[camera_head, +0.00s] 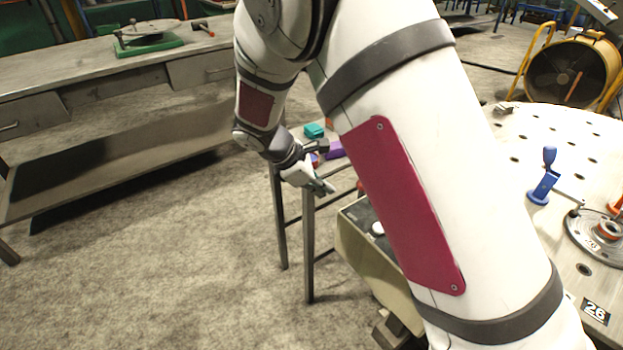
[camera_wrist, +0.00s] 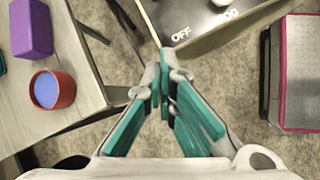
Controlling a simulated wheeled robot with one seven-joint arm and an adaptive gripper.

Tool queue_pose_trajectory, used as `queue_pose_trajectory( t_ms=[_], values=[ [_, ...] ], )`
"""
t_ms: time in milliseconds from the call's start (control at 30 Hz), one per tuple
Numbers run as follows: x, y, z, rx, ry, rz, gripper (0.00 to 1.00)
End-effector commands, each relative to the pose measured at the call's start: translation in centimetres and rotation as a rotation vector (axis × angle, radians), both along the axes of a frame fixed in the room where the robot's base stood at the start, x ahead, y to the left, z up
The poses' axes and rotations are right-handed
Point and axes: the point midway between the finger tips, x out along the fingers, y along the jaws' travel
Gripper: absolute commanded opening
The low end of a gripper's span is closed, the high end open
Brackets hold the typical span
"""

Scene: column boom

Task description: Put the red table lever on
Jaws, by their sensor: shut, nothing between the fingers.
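A blue lever (camera_head: 546,178) stands upright on the perforated table (camera_head: 490,150) at the right in the head view. An orange-red piece (camera_head: 615,207) is cut off at the right edge beside it; I cannot tell whether it is the red table lever. My gripper (camera_head: 325,188) hangs beside a small side table, well to the left of the perforated table. In the wrist view my gripper (camera_wrist: 164,72) has its teal-lined fingers together, with nothing between them. A dark panel marked OFF (camera_wrist: 205,18) lies beyond the fingertips. My arm hides part of the perforated table.
The small side table (camera_wrist: 50,100) bears a purple block (camera_wrist: 31,28) and a red cup-like object with a blue top (camera_wrist: 52,90). A beige box (camera_head: 365,245) stands near my arm. A workbench (camera_head: 60,75) is at the left. Open floor (camera_head: 180,240) lies between.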

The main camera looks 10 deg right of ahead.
Motion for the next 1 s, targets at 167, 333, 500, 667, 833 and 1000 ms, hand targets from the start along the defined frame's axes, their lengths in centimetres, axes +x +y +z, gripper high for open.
queue_pose_trajectory(
  t_ms=[167, 333, 500, 667, 833, 1000],
  values=[
    [0.2, -2.4, -0.5, 0.001, -0.002, -0.003, 0.00],
    [0.1, -3.9, 0.1, 0.001, -0.001, -0.001, 0.00],
    [0.1, -4.5, 0.3, 0.000, -0.001, -0.001, 0.00],
    [0.1, -4.5, 0.3, 0.000, 0.000, 0.000, 0.00],
    [0.1, -4.5, 0.3, 0.001, 0.000, 0.000, 0.00],
    [0.2, -4.7, 0.7, 0.019, 0.009, -0.001, 0.00]
  ],
)
